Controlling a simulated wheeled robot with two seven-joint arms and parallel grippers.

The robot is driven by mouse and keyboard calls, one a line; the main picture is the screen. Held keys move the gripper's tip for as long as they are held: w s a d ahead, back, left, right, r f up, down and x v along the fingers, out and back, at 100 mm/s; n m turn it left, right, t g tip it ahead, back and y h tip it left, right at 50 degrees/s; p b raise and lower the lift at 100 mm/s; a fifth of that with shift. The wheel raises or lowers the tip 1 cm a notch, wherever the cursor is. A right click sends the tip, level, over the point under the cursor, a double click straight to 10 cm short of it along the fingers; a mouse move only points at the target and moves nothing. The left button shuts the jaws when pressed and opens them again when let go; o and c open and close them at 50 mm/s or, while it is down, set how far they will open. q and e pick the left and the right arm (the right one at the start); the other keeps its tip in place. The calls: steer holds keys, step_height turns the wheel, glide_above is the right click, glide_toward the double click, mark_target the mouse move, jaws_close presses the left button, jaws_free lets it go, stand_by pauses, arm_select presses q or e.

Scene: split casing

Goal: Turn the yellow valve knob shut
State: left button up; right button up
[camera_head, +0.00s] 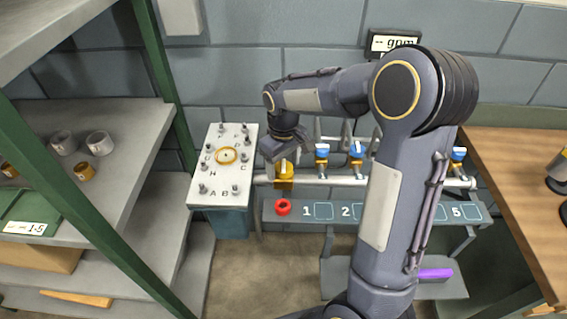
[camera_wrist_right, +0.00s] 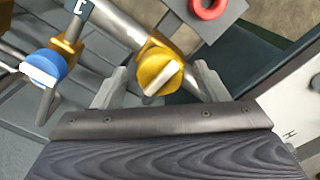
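The yellow valve knob (camera_head: 284,171) sits at the left end of the pipe manifold in the head view. In the right wrist view the yellow knob (camera_wrist_right: 160,75), with a white bar across its face, lies between the two fingers. My right gripper (camera_head: 281,158) is just above and behind the knob in the head view. In the wrist view my right gripper (camera_wrist_right: 158,85) is open, with a finger on each side of the knob and gaps visible. I cannot tell whether either finger touches it. My left gripper is not in view.
Blue valve knobs (camera_head: 322,150) stand along the pipe to the right. A red ring (camera_head: 283,207) lies on the numbered shelf (camera_head: 330,211) below. A white lettered panel box (camera_head: 214,187) stands left of the knob. A green-framed shelf (camera_head: 158,75) is further left.

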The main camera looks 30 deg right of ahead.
mark_target(284, 165)
step_height(284, 165, up, 8)
steer(key=shift+f, duration=0.1)
stand_by(0.5)
steer(key=shift+s, duration=0.1)
stand_by(0.3)
steer(key=s+a+m+t+y, duration=0.2)
steer(key=s+a, duration=0.1)
steer(key=s, duration=0.8)
steer(key=s+a+m+t+y, duration=0.1)
steer(key=s+a+m+t, duration=0.1)
steer(key=s, duration=0.9)
steer(key=shift+a+f+t+y, duration=0.25)
steer(key=shift+a+t+y, duration=0.15)
steer(key=shift+a+t, duration=0.6)
steer(key=shift+a, duration=0.15)
